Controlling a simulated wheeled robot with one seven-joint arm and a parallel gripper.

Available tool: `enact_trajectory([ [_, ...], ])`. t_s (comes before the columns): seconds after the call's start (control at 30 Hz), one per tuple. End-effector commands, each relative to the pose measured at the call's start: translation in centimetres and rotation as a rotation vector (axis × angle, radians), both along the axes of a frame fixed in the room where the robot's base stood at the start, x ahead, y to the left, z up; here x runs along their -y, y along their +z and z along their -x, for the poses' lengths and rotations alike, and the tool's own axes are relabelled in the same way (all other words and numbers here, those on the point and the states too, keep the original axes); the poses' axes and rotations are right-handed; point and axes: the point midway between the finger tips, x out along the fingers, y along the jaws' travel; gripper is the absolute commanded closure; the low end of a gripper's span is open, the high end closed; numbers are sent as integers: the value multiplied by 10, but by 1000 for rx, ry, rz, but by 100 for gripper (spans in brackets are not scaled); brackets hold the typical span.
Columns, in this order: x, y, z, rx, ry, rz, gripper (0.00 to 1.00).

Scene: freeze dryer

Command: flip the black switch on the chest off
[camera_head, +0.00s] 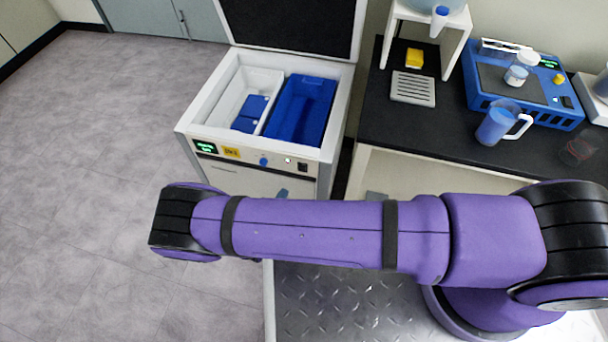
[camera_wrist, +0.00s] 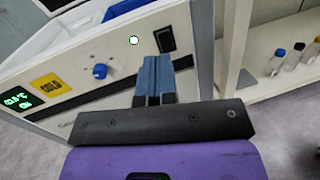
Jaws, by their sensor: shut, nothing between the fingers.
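The white chest (camera_head: 200,112) stands with its lid up, at upper middle in the head view. Its front panel carries the small black switch (camera_head: 303,167) at the right end. In the wrist view the black switch (camera_wrist: 165,39) is a dark upright rectangle near the panel's right edge. My gripper (camera_wrist: 157,60) has its blue fingers together and empty, with the tips just below the switch in the picture. I cannot tell whether they touch it. In the head view my purple arm hides most of the gripper; a blue finger part (camera_head: 283,193) shows above it.
Left of the switch are a small round light (camera_wrist: 134,40), a blue knob (camera_wrist: 100,71), a yellow label (camera_wrist: 47,86) and a green-lit display (camera_wrist: 19,99). A black-topped bench (camera_head: 440,133) stands right of the chest. Open floor (camera_head: 90,150) lies to the left.

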Motion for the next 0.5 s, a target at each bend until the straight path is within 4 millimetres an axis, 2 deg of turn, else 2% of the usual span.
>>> enact_trajectory([
  [0.03,2,-13,6,0,36,26,100],
  [0.2,6,-41,18,5,131,88,100],
  [0.33,9,-53,23,8,173,115,100],
  [0.5,10,-58,25,9,192,124,100],
])
